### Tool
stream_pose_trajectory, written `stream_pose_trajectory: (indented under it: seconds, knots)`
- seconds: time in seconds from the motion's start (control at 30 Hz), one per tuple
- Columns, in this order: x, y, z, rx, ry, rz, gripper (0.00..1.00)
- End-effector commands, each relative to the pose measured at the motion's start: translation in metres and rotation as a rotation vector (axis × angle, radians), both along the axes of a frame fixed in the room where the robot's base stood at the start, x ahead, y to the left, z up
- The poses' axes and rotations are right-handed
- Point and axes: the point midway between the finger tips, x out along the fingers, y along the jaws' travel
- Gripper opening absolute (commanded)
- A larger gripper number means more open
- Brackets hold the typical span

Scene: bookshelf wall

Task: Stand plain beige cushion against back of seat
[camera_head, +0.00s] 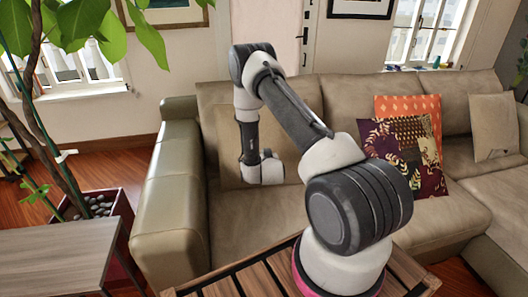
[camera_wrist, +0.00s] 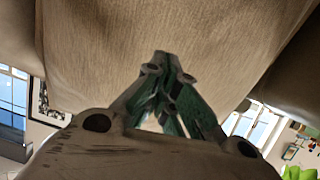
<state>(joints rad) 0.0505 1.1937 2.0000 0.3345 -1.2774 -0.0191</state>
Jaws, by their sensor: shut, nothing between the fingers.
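A plain beige cushion (camera_head: 228,160) stands upright, leaning on the backrest of the left seat of the sofa (camera_head: 178,190). My arm covers part of it. In the wrist view a beige woven surface, apparently this cushion (camera_wrist: 130,35), fills the upper middle. My gripper (camera_wrist: 162,58) is shut and empty, its fingertips together in front of that cloth; I cannot tell whether they touch it. In the head view the fingers are hidden behind my wrist. A second plain beige cushion (camera_head: 494,127) leans on the backrest at the far right.
An orange cushion (camera_head: 410,104) and a patterned floral cushion (camera_head: 408,152) lean on the middle backrest. A slatted wooden table (camera_head: 245,277) is in front of the sofa. A potted plant (camera_head: 98,207) and grey tabletop (camera_head: 50,262) stand left. The left seat front looks clear.

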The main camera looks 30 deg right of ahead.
Motion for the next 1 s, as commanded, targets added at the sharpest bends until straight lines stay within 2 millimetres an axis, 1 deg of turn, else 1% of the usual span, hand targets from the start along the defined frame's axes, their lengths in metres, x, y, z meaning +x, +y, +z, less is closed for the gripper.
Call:
stream_pose_trajectory:
  seconds: [0.53,0.63,0.83,1.0]
  knots:
    - [-0.001,0.0,0.001,0.0,-0.001,0.0,0.0]
    - [-0.007,0.003,0.003,-0.001,-0.002,0.0,0.0]
    - [-0.025,0.011,0.011,0.0,-0.001,0.001,0.0]
    - [-0.027,0.011,0.011,0.0,-0.002,0.0,0.0]
